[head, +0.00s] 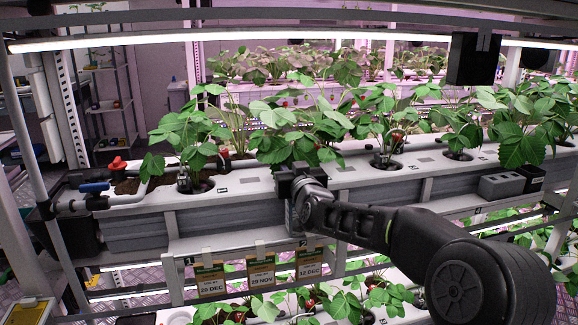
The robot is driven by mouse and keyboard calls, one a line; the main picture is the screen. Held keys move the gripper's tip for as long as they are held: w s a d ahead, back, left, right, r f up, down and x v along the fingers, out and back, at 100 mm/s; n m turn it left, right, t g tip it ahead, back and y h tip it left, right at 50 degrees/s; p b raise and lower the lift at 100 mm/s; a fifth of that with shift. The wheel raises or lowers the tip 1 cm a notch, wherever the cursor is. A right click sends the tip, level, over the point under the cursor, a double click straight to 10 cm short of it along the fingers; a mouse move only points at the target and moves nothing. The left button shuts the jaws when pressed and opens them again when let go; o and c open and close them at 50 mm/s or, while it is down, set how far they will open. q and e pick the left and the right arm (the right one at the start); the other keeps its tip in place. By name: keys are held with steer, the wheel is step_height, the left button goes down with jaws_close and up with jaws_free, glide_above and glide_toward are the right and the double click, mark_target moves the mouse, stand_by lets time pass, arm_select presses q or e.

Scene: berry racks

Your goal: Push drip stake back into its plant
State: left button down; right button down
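Strawberry plants grow from round holes in a white trough (240,186). The leftmost front plant (188,135) has a small dark upright piece (183,179) at its base; I cannot tell whether it is a drip stake. The second plant (300,135) stands just behind my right gripper (300,178), which hides its base. Other plants (385,115) stand farther right. My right gripper is at the trough's front edge; its fingers point away from me, and I cannot see whether they are open or hold anything. No drip stake is clearly visible. My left gripper is out of view.
Pipes with a blue valve (95,187) and a red valve (117,163) are at the trough's left end. A grey block (500,186) and a black pot (532,178) sit at the right front. A black box (474,60) hangs above. Date cards (261,273) hang below.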

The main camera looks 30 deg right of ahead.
steer(key=shift+f, duration=0.35)
steer(key=c, duration=1.2)
jaws_free()
steer(key=shift+o, duration=0.3)
